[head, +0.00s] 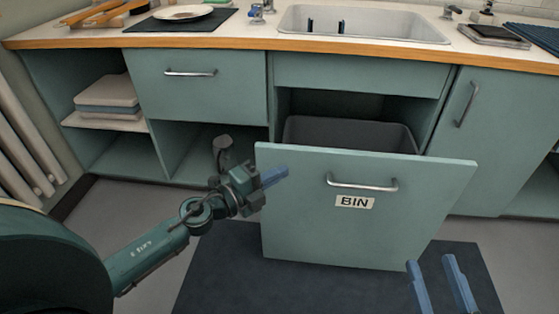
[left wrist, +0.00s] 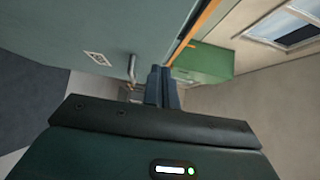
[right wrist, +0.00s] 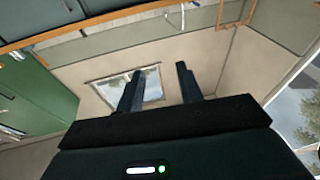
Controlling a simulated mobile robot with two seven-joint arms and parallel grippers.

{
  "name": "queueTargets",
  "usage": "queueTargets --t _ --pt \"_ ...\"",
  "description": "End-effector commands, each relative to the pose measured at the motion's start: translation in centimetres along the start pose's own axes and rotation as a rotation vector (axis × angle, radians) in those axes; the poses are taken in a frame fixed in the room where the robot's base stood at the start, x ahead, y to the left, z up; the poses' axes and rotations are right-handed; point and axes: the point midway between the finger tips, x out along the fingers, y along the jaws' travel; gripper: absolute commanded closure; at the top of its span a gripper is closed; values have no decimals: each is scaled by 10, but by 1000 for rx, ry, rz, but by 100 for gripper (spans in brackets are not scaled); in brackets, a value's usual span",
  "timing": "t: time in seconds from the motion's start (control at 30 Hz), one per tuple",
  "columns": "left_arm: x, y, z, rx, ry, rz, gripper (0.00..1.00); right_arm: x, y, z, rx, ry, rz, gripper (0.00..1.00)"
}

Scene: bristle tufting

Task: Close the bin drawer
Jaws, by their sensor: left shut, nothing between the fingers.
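The bin drawer (head: 300,215) stands pulled out from the cabinet under the sink. Its teal front carries a metal handle (head: 362,187) and a "BIN" label (head: 354,202). A grey bin (head: 350,134) shows behind the front, inside the opening. My left gripper (head: 276,177) is shut and empty, in front of the drawer front's upper left part; whether it touches is unclear. In the left wrist view the drawer front (left wrist: 60,30) fills the upper left, with its handle near the fingers. My right gripper (head: 438,272) is open and empty, low in front of the drawer's right side.
A dark mat (head: 215,265) lies on the floor under the drawer. A closed drawer (head: 195,90) and open shelves are on the left, a cupboard door (head: 480,150) on the right. The worktop (head: 240,43) with the sink (head: 362,24) runs above.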

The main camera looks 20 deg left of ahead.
Motion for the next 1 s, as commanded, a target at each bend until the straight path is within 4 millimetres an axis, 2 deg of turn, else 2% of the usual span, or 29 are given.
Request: queueTargets --t 0.1,0.3,0.6,0.87,1.0 --pt "15 2 13 3 -2 -2 100 -1 -1 6 11 1 0 64" --pt "28 1 26 0 0 -1 100 -1 -2 8 30 -1 -2 64" --pt "30 0 28 -1 0 0 100 2 -1 -4 31 29 -8 64" --pt "32 0 31 -1 -1 -1 100 1 -2 -2 26 25 -15 64" --pt "41 0 39 0 -2 -2 100 0 -3 1 23 26 -15 64"
